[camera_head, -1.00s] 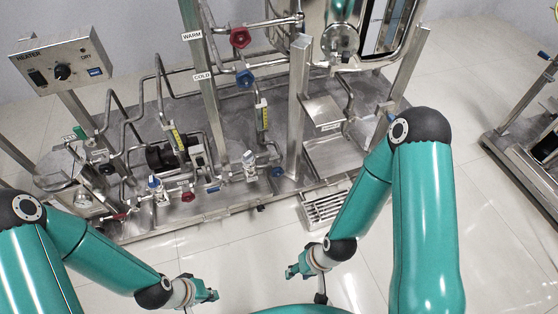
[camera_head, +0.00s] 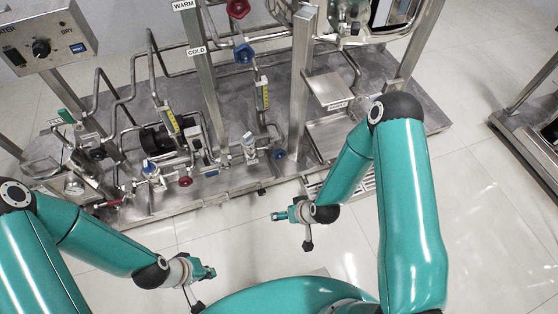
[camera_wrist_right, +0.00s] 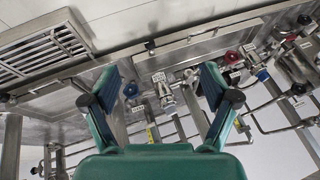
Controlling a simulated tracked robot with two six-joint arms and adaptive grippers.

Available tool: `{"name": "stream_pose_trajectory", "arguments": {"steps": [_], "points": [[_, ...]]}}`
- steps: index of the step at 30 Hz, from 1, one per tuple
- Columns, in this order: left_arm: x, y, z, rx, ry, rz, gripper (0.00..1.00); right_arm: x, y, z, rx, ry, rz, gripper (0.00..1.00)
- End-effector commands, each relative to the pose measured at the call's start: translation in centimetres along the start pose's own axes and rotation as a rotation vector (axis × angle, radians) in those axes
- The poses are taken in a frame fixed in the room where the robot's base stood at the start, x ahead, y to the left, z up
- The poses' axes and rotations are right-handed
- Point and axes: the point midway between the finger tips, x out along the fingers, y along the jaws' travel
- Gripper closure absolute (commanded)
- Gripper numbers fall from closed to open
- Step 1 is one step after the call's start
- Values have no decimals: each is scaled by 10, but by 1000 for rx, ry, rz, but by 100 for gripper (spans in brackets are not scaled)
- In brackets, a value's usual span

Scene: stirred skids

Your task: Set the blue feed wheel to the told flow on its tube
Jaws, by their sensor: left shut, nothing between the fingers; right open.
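A small blue wheel (camera_head: 279,154) sits low on the skid beside the foot of the right flow tube (camera_head: 262,93), which has a yellow scale. In the right wrist view this blue wheel (camera_wrist_right: 130,90) shows between the open fingers, farther off, with the tube (camera_wrist_right: 152,133) beyond it. A larger blue wheel (camera_head: 243,53) sits higher, by the COLD label. The tube's reading is too small to tell. My right gripper (camera_head: 280,216) is open and empty in front of the skid, apart from the wheels. My left gripper (camera_head: 208,272) is shut and empty, low over the floor.
A red wheel (camera_head: 185,181) and a second flow tube (camera_head: 168,121) stand to the left. A red wheel (camera_head: 238,8) is above the larger blue one. A steel post (camera_head: 301,90) rises right of the right tube. The floor before the skid is clear.

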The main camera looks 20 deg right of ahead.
Motion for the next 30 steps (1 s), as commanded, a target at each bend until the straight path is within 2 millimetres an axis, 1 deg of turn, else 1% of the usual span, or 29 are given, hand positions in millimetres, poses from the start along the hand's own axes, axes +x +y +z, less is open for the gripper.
{"name": "stream_pose_trajectory", "arguments": {"steps": [1,3,6,7,9,10,14,17,20,23,30], "points": [[31,-11,0,0,-1,0,100,50,21,-15,-44,107,18,14],[51,-18,0,0,-1,0,100,90,41,-45,-117,264,54,14],[74,-27,0,-1,-1,0,100,130,68,-83,-214,472,122,14],[80,-29,0,-1,-1,0,100,138,75,-92,-239,525,143,14],[90,-33,0,-1,-1,0,100,150,88,-109,-288,631,190,14],[93,-34,0,0,-1,0,100,154,92,-114,-305,667,208,14],[100,-36,0,0,0,0,100,160,103,-130,-349,762,257,14],[102,-37,0,0,0,0,100,163,105,-138,-357,781,267,14],[107,-39,-1,0,0,0,100,171,106,-147,-357,780,266,14],[114,-41,-1,0,0,0,100,184,108,-159,-355,781,267,14],[137,-50,-1,0,0,0,100,221,114,-195,-354,780,266,14]]}}
